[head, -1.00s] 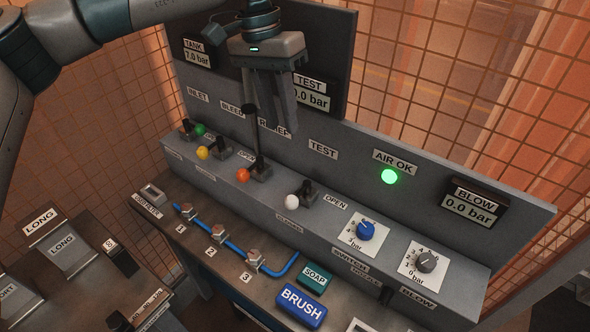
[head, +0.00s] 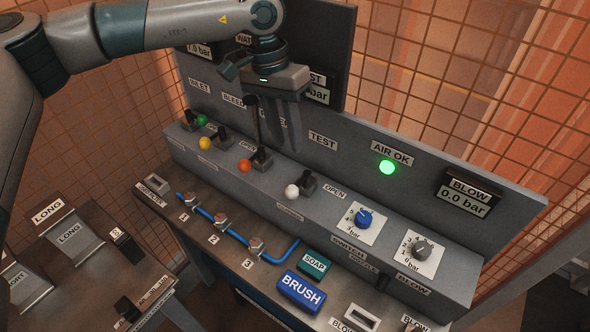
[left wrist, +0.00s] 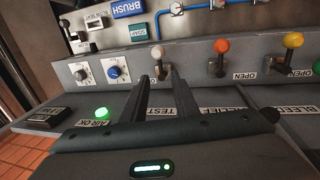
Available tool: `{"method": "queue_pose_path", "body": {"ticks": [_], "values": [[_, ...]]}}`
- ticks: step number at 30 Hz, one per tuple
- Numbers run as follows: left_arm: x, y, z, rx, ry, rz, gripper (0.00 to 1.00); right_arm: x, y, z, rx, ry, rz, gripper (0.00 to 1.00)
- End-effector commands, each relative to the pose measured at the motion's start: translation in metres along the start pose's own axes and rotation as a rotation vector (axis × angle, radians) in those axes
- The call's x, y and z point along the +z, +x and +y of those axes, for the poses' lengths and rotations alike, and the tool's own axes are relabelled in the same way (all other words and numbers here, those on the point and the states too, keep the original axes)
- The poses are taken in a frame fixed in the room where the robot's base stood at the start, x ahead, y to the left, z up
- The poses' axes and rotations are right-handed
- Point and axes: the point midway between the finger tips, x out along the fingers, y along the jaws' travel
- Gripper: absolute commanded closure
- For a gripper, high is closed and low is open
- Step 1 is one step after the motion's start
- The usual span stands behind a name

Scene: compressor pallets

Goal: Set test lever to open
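The test lever (head: 308,184) has a white knob (head: 291,190) and sits on the grey console below the TEST label (head: 323,140). Its knob points left and toward the front, near the CLOSED label (head: 290,212); the OPEN label (head: 335,193) is on its right. My left gripper (head: 284,148) hangs fingers-down above and behind the lever, apart from it. In the left wrist view a narrow gap shows between the fingers, nothing is held, and the white knob (left wrist: 157,52) is just beyond the tips. My right gripper is out of view.
Levers with orange (head: 245,166), yellow (head: 205,143) and green (head: 202,120) knobs stand left of the test lever. A blue dial (head: 364,218) and grey dial (head: 423,250) are on its right. The back panel (head: 410,180) rises close behind. The AIR OK lamp (head: 387,167) glows green.

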Motion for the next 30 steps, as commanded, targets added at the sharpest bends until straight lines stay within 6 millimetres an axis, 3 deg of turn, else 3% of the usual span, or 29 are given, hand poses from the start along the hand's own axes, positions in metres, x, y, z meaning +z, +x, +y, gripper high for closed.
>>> {"method": "queue_pose_path", "body": {"ticks": [16,22,30], "values": [[0.0,0.091,0.001,0.0,0.0,-0.002,0.73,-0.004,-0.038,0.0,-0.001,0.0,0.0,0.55],[0.0,0.107,0.0,-0.001,0.0,0.0,0.73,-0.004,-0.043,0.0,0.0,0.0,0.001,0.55],[0.0,0.111,0.0,-0.001,0.0,0.001,0.73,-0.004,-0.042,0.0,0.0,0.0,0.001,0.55]]}}
